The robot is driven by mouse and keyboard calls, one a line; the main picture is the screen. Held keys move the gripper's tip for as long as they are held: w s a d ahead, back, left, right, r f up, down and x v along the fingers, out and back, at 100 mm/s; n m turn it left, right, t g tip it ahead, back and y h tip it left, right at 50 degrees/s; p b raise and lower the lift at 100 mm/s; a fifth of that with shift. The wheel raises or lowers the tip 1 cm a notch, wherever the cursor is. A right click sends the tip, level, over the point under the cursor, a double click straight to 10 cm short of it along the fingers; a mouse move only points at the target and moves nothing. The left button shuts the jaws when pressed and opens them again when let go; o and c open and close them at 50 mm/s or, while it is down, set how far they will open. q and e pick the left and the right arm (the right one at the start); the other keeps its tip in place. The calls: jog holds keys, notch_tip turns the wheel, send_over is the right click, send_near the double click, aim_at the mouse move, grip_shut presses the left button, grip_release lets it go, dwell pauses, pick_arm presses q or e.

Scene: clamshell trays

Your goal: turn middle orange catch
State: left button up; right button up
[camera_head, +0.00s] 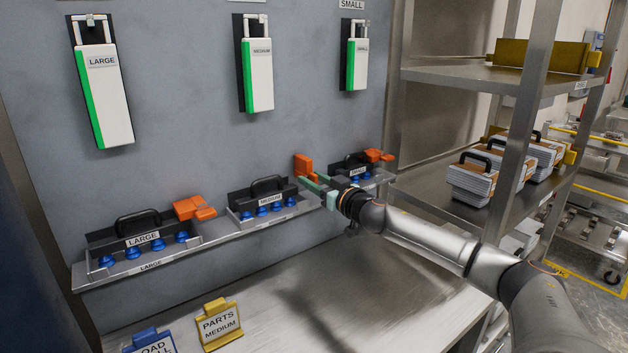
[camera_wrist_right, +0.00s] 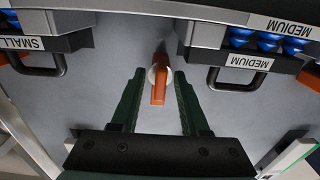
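The middle orange catch (camera_head: 304,166) is on the grey wall panel, between the medium tray (camera_head: 270,207) and the small tray (camera_head: 352,178). In the head view its body looks upright. In the right wrist view the catch (camera_wrist_right: 158,88) lies between the two dark green fingers, with a visible gap on each side. My right gripper (camera_head: 312,181) is open in front of the catch. It also shows in the right wrist view (camera_wrist_right: 158,78), with nothing held. In the head view the gripper partly hides the catch's lower end. My left gripper is in neither view.
Another orange catch (camera_head: 194,208) is beside the large tray (camera_head: 150,262), and one (camera_head: 379,156) is right of the small tray. Blue knobs fill the trays. A metal bench (camera_head: 330,290) below is mostly clear. Shelving (camera_head: 440,190) stands at right.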

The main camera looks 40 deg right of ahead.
grip_shut()
dwell(0.5)
jog(key=n+p, duration=0.1)
jog(key=n, duration=0.3)
jog(key=shift+n+p, duration=0.3)
jog(key=n+p, duration=0.1)
jog(key=n, duration=0.3)
jog(key=shift+a+n, duration=0.1)
jog(key=shift+n, duration=0.2)
jog(key=n+p, duration=0.1)
jog(key=n, duration=0.3)
jog(key=shift+f, duration=0.1)
jog(key=shift+a+f+n, duration=0.1)
jog(key=shift+n, duration=2.3)
grip_release()
